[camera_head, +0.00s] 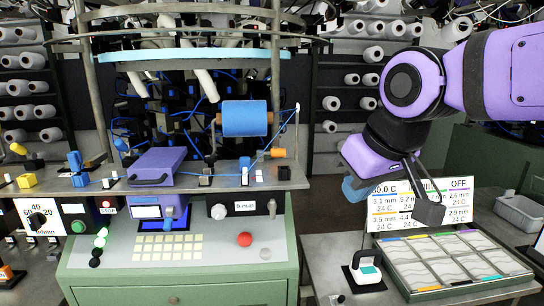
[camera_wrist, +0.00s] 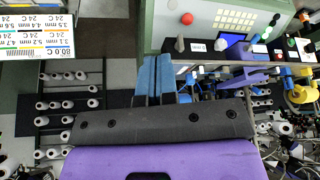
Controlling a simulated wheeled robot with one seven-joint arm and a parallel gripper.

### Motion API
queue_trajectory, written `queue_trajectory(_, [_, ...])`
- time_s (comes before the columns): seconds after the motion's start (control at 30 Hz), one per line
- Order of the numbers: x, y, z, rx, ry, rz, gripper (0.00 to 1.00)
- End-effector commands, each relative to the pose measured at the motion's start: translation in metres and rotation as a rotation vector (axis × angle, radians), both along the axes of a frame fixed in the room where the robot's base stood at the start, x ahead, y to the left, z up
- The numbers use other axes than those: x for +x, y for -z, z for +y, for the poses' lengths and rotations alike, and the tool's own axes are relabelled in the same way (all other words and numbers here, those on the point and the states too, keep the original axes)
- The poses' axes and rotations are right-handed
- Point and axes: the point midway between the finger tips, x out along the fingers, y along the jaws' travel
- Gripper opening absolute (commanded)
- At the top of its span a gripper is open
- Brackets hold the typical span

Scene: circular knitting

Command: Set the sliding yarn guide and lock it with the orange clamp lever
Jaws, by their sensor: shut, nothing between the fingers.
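A small orange piece (camera_head: 278,152), which looks like the clamp lever, sits on the machine's top ledge right of the blue yarn spool (camera_head: 246,118). A small blue upright piece (camera_head: 245,166) stands to its left on the ledge; I cannot tell for sure that it is the sliding yarn guide. My gripper (camera_head: 355,190) hangs in the air to the right of the machine, apart from these parts. Its blue fingers (camera_wrist: 155,75) are together and hold nothing in the wrist view. I cannot tell whether the lever is locked.
The green control cabinet (camera_head: 180,285) with buttons stands below the ledge. A purple box (camera_head: 157,166) sits on the ledge's left part. Right of the cabinet are a display board (camera_head: 385,218), a sectioned tray (camera_head: 455,290) and a small white-and-green device (camera_head: 368,271). Cone racks stand behind.

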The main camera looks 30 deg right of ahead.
Motion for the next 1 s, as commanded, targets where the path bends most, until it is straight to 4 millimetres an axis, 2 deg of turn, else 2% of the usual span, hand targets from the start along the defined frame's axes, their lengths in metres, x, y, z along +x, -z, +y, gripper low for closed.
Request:
queue_trajectory(0.2, [0.0,0.0,0.0,0.0,0.0,0.0,0.02])
queue_trajectory(0.3, [0.003,-0.002,0.0,-0.007,-0.007,0.002,0.25])
queue_trajectory(0.4, [0.014,-0.008,0.0,-0.04,-0.038,0.01,0.48])
queue_trajectory(0.43, [0.02,-0.012,0.0,-0.057,-0.056,0.015,0.54])
queue_trajectory(0.47, [0.027,-0.015,-0.001,-0.075,-0.075,0.019,0.54])
queue_trajectory(0.73, [0.113,-0.047,-0.004,-0.275,-0.337,0.089,0.54])
queue_trajectory(1.0, [0.21,-0.057,-0.013,-0.42,-0.632,0.162,0.54])
